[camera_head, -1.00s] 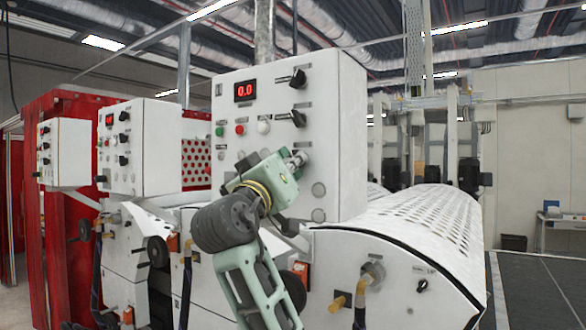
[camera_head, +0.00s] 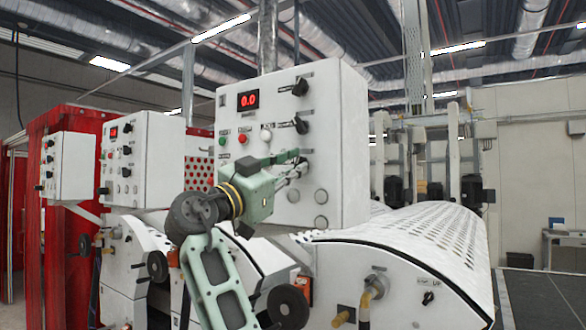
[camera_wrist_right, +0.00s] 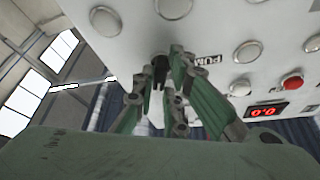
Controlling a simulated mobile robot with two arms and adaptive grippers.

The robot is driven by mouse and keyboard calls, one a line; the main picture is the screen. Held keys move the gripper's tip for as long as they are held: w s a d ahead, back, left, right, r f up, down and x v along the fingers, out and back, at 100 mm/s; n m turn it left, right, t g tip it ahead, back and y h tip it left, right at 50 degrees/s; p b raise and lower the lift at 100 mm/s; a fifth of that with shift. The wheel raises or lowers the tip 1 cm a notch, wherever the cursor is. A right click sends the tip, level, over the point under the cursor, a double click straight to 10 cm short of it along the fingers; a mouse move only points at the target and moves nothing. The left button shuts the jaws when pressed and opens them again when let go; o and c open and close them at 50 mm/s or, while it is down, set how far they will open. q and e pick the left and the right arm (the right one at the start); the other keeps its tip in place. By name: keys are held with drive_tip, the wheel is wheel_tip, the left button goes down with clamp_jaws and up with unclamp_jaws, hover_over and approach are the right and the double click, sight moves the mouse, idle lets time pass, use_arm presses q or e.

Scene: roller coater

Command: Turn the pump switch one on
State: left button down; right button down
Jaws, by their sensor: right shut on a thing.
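The near white control panel (camera_head: 230,190) carries a red "0.0" display and two black rotary switches above my right gripper. My right gripper (camera_head: 298,168) reaches the panel's face below these switches, near its right edge. It is shut on a dark knob, the pump switch (camera_wrist_right: 160,62), at the fingertips (camera_wrist_right: 166,76) in the right wrist view. A partly covered label reading "PUM" (camera_wrist_right: 206,62) is beside it. The fingers hide most of the knob, so I cannot tell its exact angle. My left gripper is in neither view.
A green, a red (camera_head: 243,139) and a white button sit left of the switches. Round blank caps (camera_head: 321,196) lie below the gripper. A perforated white roller cover (camera_head: 425,230) is at right. Two similar panels (camera_head: 145,160) stand at left.

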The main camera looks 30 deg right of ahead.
drive_tip(key=shift+r+m+g, duration=0.1)
drive_tip(key=shift+m+g, duration=0.3)
drive_tip(key=shift+m, duration=0.4)
drive_tip(key=shift+m+p, duration=0.3)
drive_tip(key=shift+m, duration=0.1)
drive_tip(key=c, duration=1.8)
unclamp_jaws()
drive_tip(key=shift+a, duration=0.15)
drive_tip(key=v, duration=1.2)
drive_tip(key=shift+w, duration=0.15)
